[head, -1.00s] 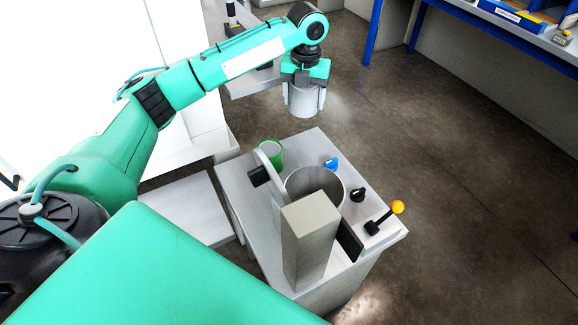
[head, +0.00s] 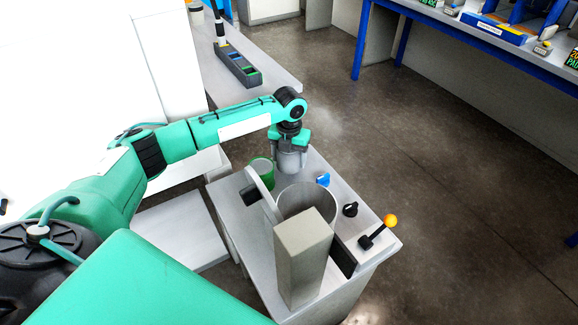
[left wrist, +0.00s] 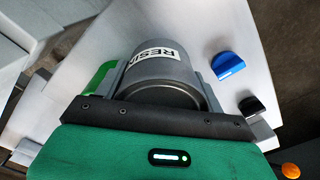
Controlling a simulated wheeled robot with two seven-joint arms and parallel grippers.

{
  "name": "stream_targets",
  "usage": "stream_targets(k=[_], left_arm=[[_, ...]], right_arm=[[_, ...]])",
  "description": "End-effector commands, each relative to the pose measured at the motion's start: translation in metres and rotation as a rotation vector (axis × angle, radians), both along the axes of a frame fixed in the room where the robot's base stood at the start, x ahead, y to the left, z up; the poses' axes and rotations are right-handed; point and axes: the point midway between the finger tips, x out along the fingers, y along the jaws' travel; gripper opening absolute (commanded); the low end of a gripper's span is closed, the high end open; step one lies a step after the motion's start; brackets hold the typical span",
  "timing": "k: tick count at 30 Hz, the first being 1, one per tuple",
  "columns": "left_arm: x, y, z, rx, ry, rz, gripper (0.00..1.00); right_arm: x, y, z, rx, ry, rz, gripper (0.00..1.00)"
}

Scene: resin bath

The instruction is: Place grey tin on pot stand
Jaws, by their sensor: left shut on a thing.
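The grey tin (head: 291,161), with a white label reading "RESI…" in the left wrist view (left wrist: 160,75), is between the fingers of my left gripper (head: 290,166). The gripper is shut on it. In the head view the tin is over the back of a pale worktop (head: 232,205), behind a wide open grey pot (head: 318,190) and right of a green cup-like thing (head: 262,172). I cannot tell how far its base is above the surface. I cannot make out a pot stand for sure. My right gripper is not in view.
A blue knob (head: 323,180), a black knob (head: 350,209) and an orange-tipped lever (head: 390,220) line the worktop's right side. A tall grey block (head: 301,258) stands in front of the pot. Another bench (head: 275,80) is behind.

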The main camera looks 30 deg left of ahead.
Motion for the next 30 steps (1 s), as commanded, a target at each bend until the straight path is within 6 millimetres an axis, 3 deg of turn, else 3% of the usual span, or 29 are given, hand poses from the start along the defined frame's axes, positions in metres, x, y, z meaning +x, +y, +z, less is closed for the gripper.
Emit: stream_targets(k=[11, 22, 23, 25, 26, 30], left_arm=[[0.000, 0.000, -0.043, 0.000, 0.001, 0.000, 0.45], [0.000, 0.000, -0.048, 0.000, 0.000, 0.000, 0.45], [0.000, 0.000, -0.048, 0.000, 0.000, 0.000, 0.74], [0.000, 0.000, -0.047, 0.000, 0.000, 0.000, 0.87], [0.000, 0.000, -0.047, 0.000, 0.000, 0.000, 0.92], [0.000, 0.000, -0.047, 0.000, 0.000, 0.000, 0.92]], right_arm=[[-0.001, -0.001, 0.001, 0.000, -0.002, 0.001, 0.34], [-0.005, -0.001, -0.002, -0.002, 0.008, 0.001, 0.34], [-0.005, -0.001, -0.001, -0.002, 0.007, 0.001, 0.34], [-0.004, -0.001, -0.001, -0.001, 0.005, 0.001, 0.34], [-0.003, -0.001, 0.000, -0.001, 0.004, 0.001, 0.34], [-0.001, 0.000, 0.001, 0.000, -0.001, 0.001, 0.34]])
